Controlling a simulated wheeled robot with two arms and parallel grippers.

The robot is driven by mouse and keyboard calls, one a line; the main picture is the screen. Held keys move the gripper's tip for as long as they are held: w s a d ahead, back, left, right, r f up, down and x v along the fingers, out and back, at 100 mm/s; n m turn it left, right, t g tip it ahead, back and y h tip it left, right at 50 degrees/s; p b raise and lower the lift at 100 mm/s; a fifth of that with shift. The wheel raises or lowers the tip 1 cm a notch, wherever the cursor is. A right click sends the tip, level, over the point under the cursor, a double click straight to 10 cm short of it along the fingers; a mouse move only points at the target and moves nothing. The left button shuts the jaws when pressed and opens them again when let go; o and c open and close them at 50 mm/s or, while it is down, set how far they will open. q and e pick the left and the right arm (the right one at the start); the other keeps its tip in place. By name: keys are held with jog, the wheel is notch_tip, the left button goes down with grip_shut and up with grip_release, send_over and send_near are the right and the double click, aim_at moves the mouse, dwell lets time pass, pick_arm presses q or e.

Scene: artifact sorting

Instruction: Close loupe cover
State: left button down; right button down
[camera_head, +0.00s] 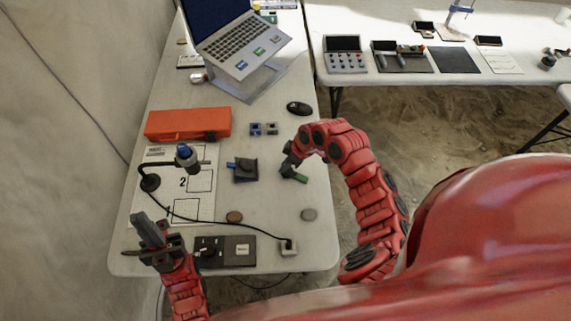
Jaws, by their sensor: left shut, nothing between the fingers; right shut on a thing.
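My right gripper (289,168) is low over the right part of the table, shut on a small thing. A small green piece (301,178) shows at its fingertips; I cannot tell whether this is the loupe or its cover. A dark folded object with a blue tab (244,171) lies on the table to the left of this gripper, apart from it; it may be a loupe or a case. My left gripper (149,230) is shut and empty, fingers pointing up, above the table's near left corner.
A black lamp-like stand with a blue top (184,154) rises over a numbered white sheet (202,180). An orange box (188,124), a laptop on a stand (243,45) and a black mouse (299,108) are farther back.

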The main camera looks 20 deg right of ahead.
aim_at(290, 172)
jog(key=shift+s+d+f, duration=0.1)
jog(key=shift+s+f, duration=0.1)
jog(key=shift+f, duration=0.05)
dwell(0.6)
jog(key=c, duration=0.8)
grip_release()
jog(key=shift+c, duration=0.2)
jog(key=shift+w+p+v, duration=0.2)
jog(key=shift+p+v, duration=0.5)
jog(key=shift+v, duration=0.15)
jog(key=p+v, duration=0.2)
jog(key=shift+s+r, duration=0.1)
jog(key=shift+r, duration=0.3)
jog(key=p+v, duration=1.1)
jog(key=v, duration=0.4)
jog(key=shift+s+r, duration=0.25)
jog(key=shift+r, duration=0.05)
